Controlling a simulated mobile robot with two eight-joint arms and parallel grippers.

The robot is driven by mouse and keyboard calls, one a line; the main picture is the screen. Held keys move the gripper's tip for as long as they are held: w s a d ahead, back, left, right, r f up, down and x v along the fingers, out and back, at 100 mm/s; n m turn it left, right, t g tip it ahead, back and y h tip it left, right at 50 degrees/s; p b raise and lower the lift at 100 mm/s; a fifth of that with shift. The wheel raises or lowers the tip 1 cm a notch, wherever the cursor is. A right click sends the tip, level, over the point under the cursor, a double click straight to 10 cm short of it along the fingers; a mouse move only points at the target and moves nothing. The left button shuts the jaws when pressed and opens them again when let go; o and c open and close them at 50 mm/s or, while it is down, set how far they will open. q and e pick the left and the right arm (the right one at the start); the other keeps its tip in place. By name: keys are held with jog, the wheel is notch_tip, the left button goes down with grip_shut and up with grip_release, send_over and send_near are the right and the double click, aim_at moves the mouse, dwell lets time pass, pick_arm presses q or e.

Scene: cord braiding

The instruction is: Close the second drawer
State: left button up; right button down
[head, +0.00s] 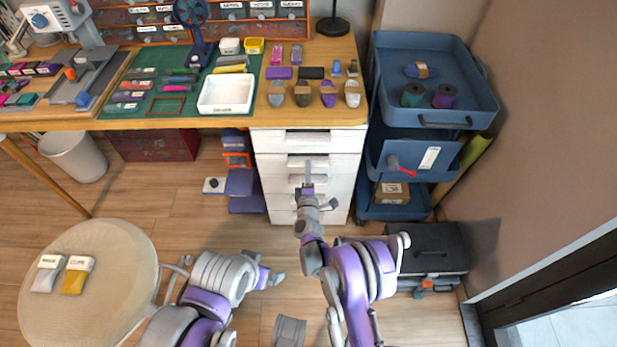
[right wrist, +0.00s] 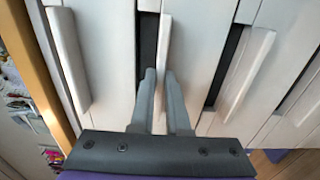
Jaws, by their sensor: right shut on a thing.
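The white drawer unit (head: 265,150) stands under the right end of the desk, with several drawers stacked and a bar handle on each front. My right gripper (head: 308,170) is at the second drawer from the top. In the right wrist view its two fingers (right wrist: 161,90) are closed on the second drawer's handle (right wrist: 165,45). Dark gaps show on both sides of this drawer front; how far out it stands is hard to tell. The top drawer's handle (right wrist: 68,60) is clear of the fingers. My left gripper (head: 272,278) hangs low over the floor, away from the drawers; its jaws are unclear.
A blue cart (head: 425,130) with spools stands right of the drawers, with a dark box (head: 425,245) nearby. Purple and blue boxes (head: 240,185) sit left of the drawers. A round table (head: 90,240) is at lower left. Floor before the unit is mostly clear.

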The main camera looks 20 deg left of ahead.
jog(key=shift+w+a+r, duration=0.1)
jog(key=shift+w+a, duration=0.05)
jog(key=shift+w, duration=0.2)
jog(key=c, duration=0.9)
grip_release()
jog(key=p+v, duration=0.1)
jog(key=v, duration=0.9)
jog(key=shift+s, duration=0.35)
